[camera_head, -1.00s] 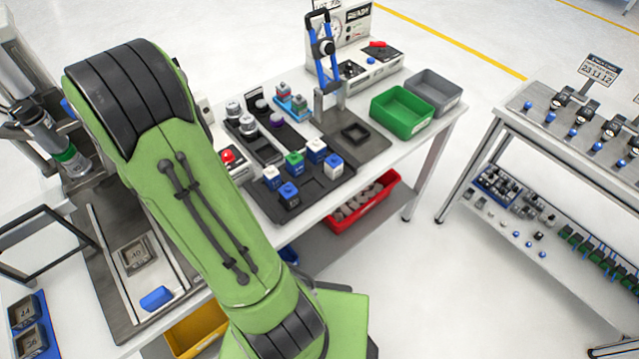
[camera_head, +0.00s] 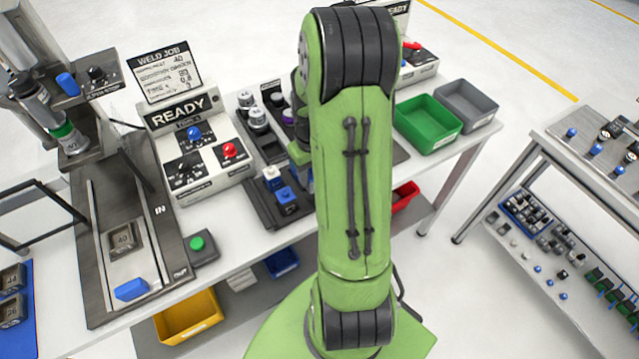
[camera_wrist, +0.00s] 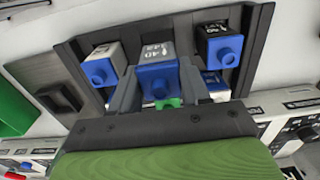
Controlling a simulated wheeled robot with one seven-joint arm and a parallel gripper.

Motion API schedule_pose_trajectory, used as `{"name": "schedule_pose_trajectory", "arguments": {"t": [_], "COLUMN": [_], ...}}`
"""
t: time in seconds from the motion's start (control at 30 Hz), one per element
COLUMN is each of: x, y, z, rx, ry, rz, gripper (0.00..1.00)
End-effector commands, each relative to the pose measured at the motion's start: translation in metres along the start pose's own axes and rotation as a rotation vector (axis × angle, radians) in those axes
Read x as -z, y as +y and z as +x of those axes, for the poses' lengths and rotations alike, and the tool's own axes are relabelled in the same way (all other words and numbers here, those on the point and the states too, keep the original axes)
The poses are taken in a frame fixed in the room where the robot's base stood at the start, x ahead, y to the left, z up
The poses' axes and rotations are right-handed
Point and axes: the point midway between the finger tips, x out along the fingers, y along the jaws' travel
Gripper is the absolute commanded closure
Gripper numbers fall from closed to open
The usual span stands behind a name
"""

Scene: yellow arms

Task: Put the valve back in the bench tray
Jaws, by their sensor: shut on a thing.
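More valve parts, blue and green, show partly behind the fingers. In the head view the tray (camera_head: 262,208) is partly hidden by my green arm, which also hides the gripper.
A READY control box (camera_head: 183,135) stands left of the tray, with a press fixture (camera_head: 125,220) further left. Green (camera_head: 428,122) and grey (camera_head: 467,103) bins sit at the bench's right end.

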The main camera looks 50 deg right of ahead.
Motion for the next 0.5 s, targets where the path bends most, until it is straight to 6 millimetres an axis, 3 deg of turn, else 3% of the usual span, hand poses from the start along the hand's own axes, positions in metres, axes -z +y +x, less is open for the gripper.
{"name": "schedule_pose_trajectory", "arguments": {"t": [0.1,0.2,0.5], "x": [-0.001,0.000,0.000], "y": [0.000,0.000,0.000], "z": [0.025,0.037,0.040], "rx": [0.002,0.001,0.000], "ry": [-0.004,-0.001,0.001], "rz": [0.001,0.002,0.002], "gripper": [0.86,0.86,0.86]}}
